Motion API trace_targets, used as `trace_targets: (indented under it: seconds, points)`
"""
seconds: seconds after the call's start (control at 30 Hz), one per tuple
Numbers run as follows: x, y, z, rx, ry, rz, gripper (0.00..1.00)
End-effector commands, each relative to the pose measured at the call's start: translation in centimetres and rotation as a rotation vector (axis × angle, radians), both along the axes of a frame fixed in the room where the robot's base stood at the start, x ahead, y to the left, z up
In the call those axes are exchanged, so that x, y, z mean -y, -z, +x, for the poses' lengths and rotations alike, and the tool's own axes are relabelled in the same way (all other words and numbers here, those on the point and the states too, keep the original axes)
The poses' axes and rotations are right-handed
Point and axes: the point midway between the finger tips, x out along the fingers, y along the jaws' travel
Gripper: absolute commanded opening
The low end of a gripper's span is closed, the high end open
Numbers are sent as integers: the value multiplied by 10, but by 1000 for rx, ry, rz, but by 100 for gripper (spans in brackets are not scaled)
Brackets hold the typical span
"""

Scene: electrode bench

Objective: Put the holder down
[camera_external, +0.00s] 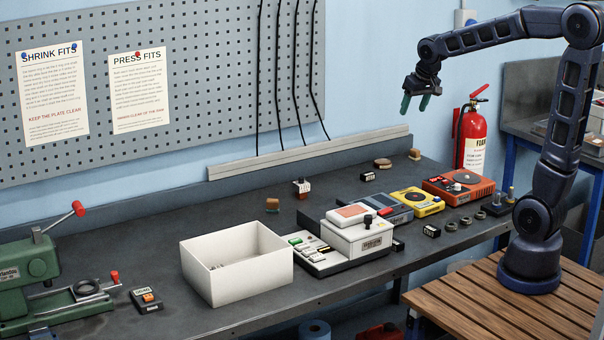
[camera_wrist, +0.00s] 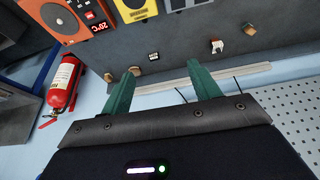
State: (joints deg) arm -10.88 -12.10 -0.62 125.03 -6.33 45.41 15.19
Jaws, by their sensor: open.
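My gripper (camera_external: 415,103) is open, with its two green fingers pointing down high above the back right of the bench. In the wrist view my gripper (camera_wrist: 162,68) has nothing between its fingers. No thing in view is clearly marked as the holder. A small white and brown piece with a dark top (camera_external: 302,188) stands on the bench, apart from my gripper; it also shows in the wrist view (camera_wrist: 217,46). A small brown block (camera_external: 273,204) is on the bench to its left, also in the wrist view (camera_wrist: 249,30).
A white open box (camera_external: 237,274) and a white instrument (camera_external: 357,240) stand at the front. Yellow (camera_external: 417,201) and orange (camera_external: 458,186) units stand to the right. A brown disc (camera_external: 382,163) and a black labelled block (camera_external: 367,176) lie behind. The back middle bench is mostly clear.

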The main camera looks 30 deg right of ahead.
Motion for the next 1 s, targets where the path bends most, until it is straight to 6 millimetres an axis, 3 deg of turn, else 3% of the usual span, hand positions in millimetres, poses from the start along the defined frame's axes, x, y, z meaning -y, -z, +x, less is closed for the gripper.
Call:
trace_targets:
  seconds: [0.03,0.27,0.6,0.8,1.0]
  points:
    - [9,-5,-18,4,4,1,62]
    - [38,-10,-94,7,-2,1,62]
    - [64,5,-198,12,-15,0,62]
    - [69,17,-232,13,-21,-1,62]
    - [69,21,-240,12,-25,-2,62]
